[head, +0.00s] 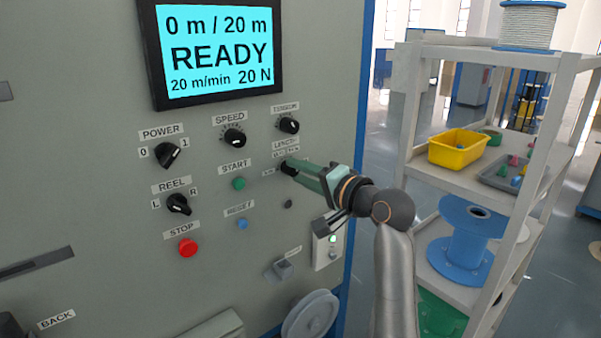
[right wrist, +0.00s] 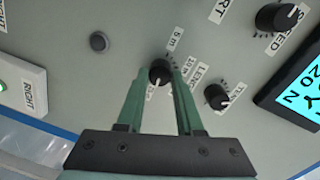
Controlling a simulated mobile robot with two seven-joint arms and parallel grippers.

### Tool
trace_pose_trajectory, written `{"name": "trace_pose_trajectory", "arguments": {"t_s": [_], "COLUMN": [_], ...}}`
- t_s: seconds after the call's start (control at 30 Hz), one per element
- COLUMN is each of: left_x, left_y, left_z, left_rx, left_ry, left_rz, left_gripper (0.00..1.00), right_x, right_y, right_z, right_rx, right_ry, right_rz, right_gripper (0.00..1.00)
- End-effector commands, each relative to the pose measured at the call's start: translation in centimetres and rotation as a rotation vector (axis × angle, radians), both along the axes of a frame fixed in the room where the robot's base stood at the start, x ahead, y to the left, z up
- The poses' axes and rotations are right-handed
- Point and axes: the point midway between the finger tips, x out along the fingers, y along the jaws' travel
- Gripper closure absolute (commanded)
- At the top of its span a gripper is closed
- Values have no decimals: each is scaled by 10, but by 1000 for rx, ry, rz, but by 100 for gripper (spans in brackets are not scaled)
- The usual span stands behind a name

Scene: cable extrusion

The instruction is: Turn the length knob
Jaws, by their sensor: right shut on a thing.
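The length knob (right wrist: 159,72) is a small black dial with a light pointer line on the grey panel (head: 215,185). In the head view the length knob (head: 288,166) is partly covered by my right gripper (head: 292,168). In the right wrist view the green fingers of my right gripper (right wrist: 162,76) sit on both sides of the knob, shut on it. The screen (head: 220,50) reads "0 m / 20 m", "READY", "20 m/min" and "20 N". My left gripper is not in view.
The tension knob (head: 289,125) is just above and the speed knob (head: 234,138) is up left. The start button (head: 239,184), reset button (head: 242,224) and red stop button (head: 188,248) are left and below. A white shelf (head: 420,165) stands right of the panel.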

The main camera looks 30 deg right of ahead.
Motion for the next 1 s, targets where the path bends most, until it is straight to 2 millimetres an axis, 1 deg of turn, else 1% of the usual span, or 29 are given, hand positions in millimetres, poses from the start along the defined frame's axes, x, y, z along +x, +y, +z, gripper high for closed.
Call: {"name": "trace_pose_trajectory", "arguments": {"t_s": [0.1,0.3,0.8,0.83,1.0], "left_x": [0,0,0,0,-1], "left_y": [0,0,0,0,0], "left_z": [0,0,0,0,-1], "left_rx": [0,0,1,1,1], "left_ry": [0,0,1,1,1], "left_rz": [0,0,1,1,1], "left_gripper": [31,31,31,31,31], "right_x": [0,0,0,0,0], "right_y": [1,1,1,1,0], "right_z": [-2,-2,-2,-2,-1], "right_rx": [57,111,128,128,127], "right_ry": [9,14,16,15,13], "right_rz": [4,3,3,3,3], "right_gripper": [100,100,100,63,44]}}
